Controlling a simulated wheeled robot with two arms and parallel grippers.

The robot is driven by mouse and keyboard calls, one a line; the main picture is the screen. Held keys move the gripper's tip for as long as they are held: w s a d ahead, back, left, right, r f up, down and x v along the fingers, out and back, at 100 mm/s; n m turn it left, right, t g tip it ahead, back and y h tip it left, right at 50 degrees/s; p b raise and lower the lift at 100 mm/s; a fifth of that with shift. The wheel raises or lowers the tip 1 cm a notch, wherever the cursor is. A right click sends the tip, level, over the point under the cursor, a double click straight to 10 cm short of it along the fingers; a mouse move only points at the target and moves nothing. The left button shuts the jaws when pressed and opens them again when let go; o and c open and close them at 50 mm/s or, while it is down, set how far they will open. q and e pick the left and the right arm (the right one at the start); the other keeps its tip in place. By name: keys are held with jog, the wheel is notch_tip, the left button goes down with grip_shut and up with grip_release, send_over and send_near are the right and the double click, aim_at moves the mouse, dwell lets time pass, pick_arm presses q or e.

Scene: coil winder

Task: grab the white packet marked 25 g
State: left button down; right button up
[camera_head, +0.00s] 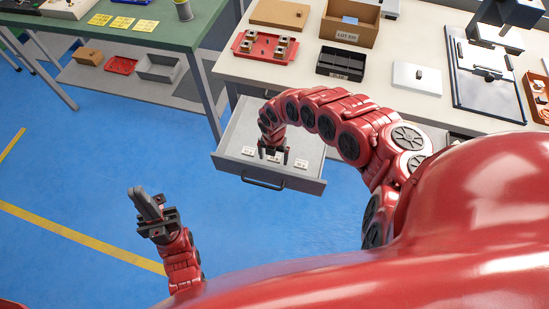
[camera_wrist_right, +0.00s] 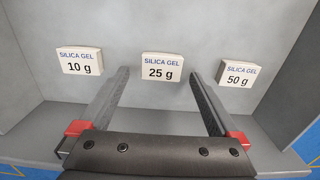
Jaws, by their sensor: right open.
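The white packet marked 25 g (camera_wrist_right: 162,66) lies in an open drawer, the middle one of three in a row. In the right wrist view it sits ahead of my right gripper (camera_wrist_right: 158,78), between the lines of its two fingers and apart from them. My right gripper is open and empty; in the head view it hangs over the drawer (camera_head: 230,170). A 10 g packet (camera_wrist_right: 80,61) lies to the left and a 50 g packet (camera_wrist_right: 239,74) to the right. My left gripper (camera_head: 147,203) is over the blue floor, away from the drawer, with its finger gap unclear.
The drawer's front wall and handle (camera_head: 268,184) are near my right gripper. Above the drawer, a white table (camera_head: 225,65) holds a red tray (camera_head: 265,47), a black bin (camera_head: 341,63) and a cardboard box (camera_head: 350,25). A green table (camera_head: 130,30) stands at left.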

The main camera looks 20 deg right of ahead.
jog(key=shift+d+f, duration=0.1)
jog(key=shift+f, duration=0.1)
jog(key=c, duration=1.4)
